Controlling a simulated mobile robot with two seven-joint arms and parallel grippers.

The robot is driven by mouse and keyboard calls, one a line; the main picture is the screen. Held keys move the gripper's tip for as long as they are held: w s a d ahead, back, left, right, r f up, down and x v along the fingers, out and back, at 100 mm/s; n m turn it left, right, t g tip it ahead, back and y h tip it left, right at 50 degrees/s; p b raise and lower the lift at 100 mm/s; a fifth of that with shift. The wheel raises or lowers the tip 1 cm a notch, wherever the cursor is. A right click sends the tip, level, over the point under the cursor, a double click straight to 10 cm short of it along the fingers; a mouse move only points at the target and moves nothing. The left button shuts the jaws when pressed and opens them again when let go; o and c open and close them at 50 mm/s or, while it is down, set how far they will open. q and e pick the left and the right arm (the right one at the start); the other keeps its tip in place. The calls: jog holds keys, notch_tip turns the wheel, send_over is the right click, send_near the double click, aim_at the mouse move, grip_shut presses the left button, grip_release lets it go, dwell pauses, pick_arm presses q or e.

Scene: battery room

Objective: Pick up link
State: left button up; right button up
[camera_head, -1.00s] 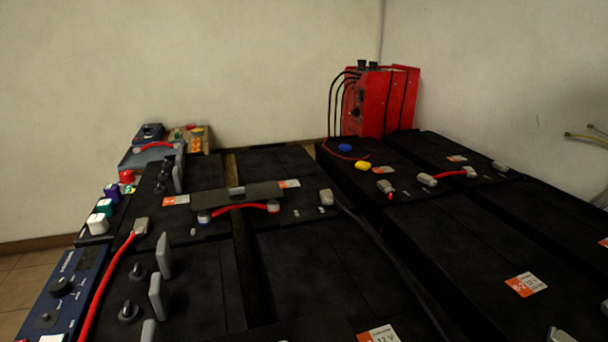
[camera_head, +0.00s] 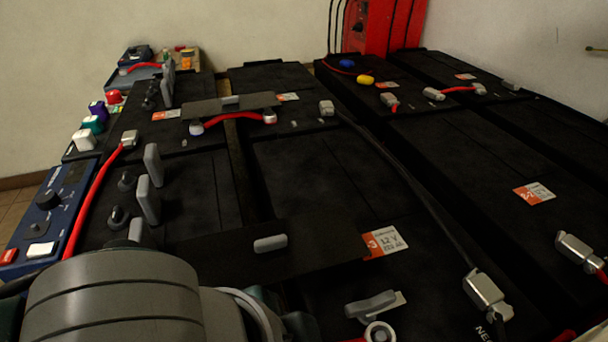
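Several short red cable links show. One link (camera_head: 234,116) has pale round ends and lies across two black batteries, in front of a flat dark cover (camera_head: 205,108). Another link (camera_head: 460,89) joins two grey terminals on the right-hand batteries. A third red piece (camera_head: 145,66) lies on the tray at the back left. I cannot tell which one the task means. A thick grey ringed part of my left arm fills the lower left; its fingers are not visible. My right gripper is not in view.
Black batteries fill most of the view. A long red cable (camera_head: 95,200) runs beside the blue panel (camera_head: 50,205) on the left. A black cable (camera_head: 415,190) crosses to a grey clamp (camera_head: 484,290). A red charger (camera_head: 380,25) stands at the back. Upright grey levers (camera_head: 148,198) stand left of centre.

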pick_arm(q)
grip_shut()
dwell(0.3)
jog(key=shift+r, duration=0.1)
